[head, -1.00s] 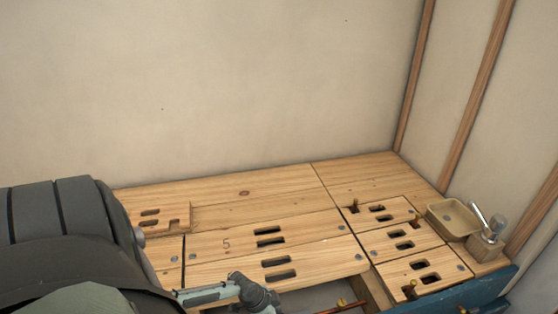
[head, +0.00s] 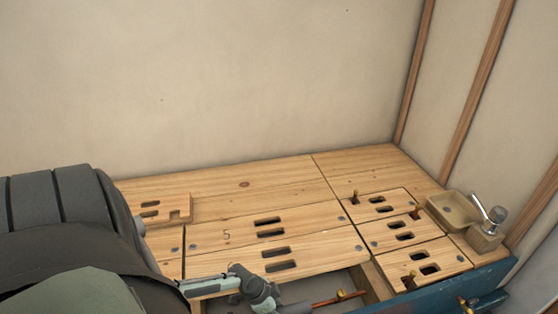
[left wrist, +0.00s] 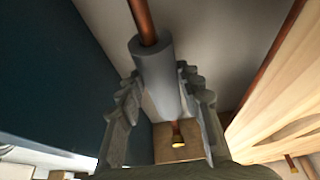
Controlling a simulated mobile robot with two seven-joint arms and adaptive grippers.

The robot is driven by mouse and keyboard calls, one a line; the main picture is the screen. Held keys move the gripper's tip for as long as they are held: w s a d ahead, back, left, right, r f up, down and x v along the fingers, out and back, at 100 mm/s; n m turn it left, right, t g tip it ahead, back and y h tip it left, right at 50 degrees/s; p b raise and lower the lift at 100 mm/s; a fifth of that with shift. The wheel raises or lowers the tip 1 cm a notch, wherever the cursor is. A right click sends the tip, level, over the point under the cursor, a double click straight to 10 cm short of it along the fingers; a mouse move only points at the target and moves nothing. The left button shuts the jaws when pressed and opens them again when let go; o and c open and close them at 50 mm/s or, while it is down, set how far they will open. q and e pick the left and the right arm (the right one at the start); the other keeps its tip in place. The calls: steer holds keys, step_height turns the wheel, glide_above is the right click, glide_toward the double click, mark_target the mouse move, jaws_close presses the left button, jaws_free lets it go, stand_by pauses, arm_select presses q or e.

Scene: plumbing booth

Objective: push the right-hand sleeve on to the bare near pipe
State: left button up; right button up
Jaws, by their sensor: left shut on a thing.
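My left gripper (left wrist: 163,98) is shut on a grey sleeve (left wrist: 158,68), with a finger on each side of it in the left wrist view. A copper pipe (left wrist: 144,20) runs into the sleeve's far end in that view. A brass-ended pipe piece (left wrist: 177,136) shows beyond the near end; the fingers hide part of the gap. In the head view my left gripper (head: 262,292) is at the bottom, over the open floor gap. A bit of the grey sleeve (head: 297,308) shows beside it, in line with a copper pipe (head: 325,301) with a brass fitting. My right gripper is not in view.
Slotted floorboards (head: 215,264) border the gap behind, and a wooden joist (head: 372,287) stands at its right. A blue beam (head: 425,298) runs along the front right. A tan tray (head: 454,211) and a dispenser (head: 487,236) stand at the far right.

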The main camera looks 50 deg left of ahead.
arm_select(q)
steer(key=shift+f, duration=0.25)
steer(key=o, duration=0.8)
steer(key=shift+o, duration=0.2)
steer(key=shift+r, duration=0.1)
